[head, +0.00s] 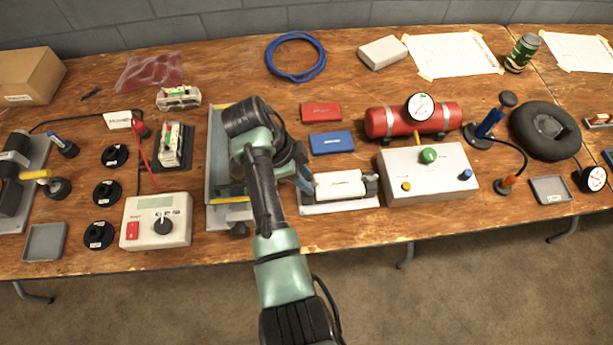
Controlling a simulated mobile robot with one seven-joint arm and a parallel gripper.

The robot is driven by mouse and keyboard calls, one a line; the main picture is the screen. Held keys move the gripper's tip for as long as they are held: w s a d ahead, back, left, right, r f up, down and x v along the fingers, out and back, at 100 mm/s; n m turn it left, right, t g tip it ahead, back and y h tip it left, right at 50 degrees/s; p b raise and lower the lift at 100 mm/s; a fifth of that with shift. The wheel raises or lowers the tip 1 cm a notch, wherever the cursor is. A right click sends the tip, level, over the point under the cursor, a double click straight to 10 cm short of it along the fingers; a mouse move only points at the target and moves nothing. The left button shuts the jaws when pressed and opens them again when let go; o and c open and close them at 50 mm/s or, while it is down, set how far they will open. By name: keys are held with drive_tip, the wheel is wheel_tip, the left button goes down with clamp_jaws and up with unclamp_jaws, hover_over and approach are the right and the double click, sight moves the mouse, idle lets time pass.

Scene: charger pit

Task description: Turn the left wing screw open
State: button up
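A white cylinder with a printed label (338,186) lies in a grey holder (340,206) at the front middle of the table. A dark fitting (371,183) shows at the holder's right end; it may be the right wing screw. The left end of the holder, where a left wing screw would sit, is largely covered by my arm and gripper, so I cannot make that screw out. My gripper (304,183) points down at the holder's left end. Its fingers are small and dark here, and I cannot tell whether they touch anything or are open.
A grey-blue channel-shaped fixture (217,165) stands left of my arm, partly behind it. A white control box (428,172) and red tank (413,119) are to the right. Red (320,112) and blue (331,142) blocks lie behind the holder. A meter box (156,220) stands left.

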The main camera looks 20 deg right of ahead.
drive_tip(key=shift+d+f, duration=0.15)
drive_tip(key=shift+f, duration=0.15)
clamp_jaws()
